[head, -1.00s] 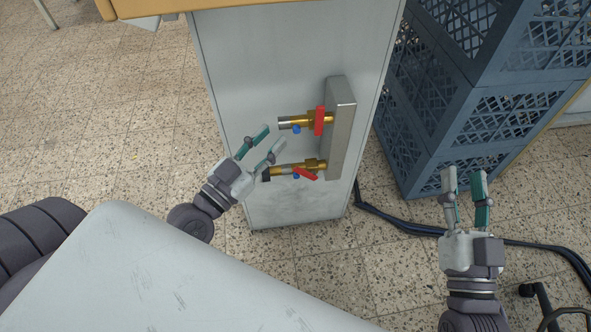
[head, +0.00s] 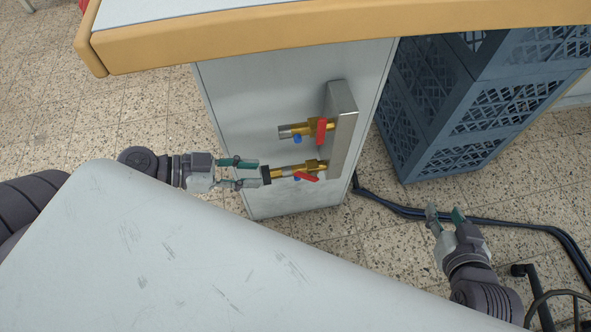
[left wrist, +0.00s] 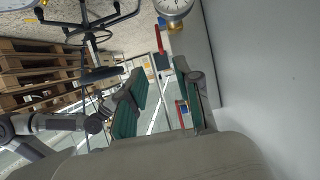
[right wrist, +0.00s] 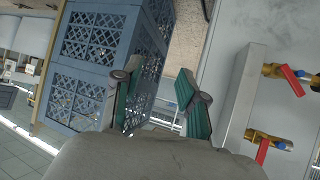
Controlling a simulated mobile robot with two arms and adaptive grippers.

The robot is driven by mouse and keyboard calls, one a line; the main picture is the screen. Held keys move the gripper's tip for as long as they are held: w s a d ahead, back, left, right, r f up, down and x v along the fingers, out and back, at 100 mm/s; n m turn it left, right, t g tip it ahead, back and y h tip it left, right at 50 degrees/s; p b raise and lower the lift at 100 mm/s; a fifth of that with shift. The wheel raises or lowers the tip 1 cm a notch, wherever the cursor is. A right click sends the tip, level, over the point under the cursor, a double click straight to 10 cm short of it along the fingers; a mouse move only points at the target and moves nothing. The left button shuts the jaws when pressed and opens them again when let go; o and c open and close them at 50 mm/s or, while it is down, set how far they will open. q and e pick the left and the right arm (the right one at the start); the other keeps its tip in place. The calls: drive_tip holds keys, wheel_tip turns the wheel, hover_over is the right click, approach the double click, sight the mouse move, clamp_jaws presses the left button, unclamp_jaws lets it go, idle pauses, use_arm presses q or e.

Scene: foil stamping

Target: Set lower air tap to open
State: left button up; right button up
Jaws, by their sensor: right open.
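The lower air tap (head: 288,172) is brass with a dark outlet end. Its red lever (head: 306,176) slants to the pipe in the head view. The upper tap (head: 300,130) has its red lever crosswise to its pipe. My left gripper (head: 259,173) is open, its fingertips beside the lower tap's dark end; I cannot tell if they touch it. Its parted fingers (left wrist: 160,85) show in the left wrist view. My right gripper (head: 445,212) is open and empty, well right of the taps. The right wrist view also shows the lower tap (right wrist: 268,138).
Both taps come from a metal manifold (head: 342,125) on the pale cabinet side (head: 230,90). A yellow-edged tabletop (head: 250,38) overhangs it. Blue crates (head: 440,125) are stacked at the right, with dark hoses (head: 400,209) on the floor.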

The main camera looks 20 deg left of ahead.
sight(296, 173)
use_arm(q)
drive_tip(key=p+x, duration=0.1)
drive_tip(key=x, duration=0.9)
drive_tip(key=shift+w+d, duration=0.15)
drive_tip(key=shift+w, duration=0.05)
drive_tip(key=shift+w+d+f, duration=0.1)
drive_tip(key=shift+d+f, duration=0.1)
drive_tip(key=shift+f, duration=0.05)
use_arm(e)
drive_tip(key=shift+s+d+f+g+h, duration=0.15)
drive_tip(key=shift+s+d+f+g, duration=0.15)
drive_tip(key=shift+s+f+g, duration=0.5)
drive_tip(key=shift+s+d+f+g+h, duration=0.15)
drive_tip(key=shift+s+d+f+g, duration=0.15)
drive_tip(key=shift+s+f+g, duration=0.4)
drive_tip(key=shift+s+r, duration=0.1)
drive_tip(key=shift+s, duration=0.05)
use_arm(q)
clamp_jaws()
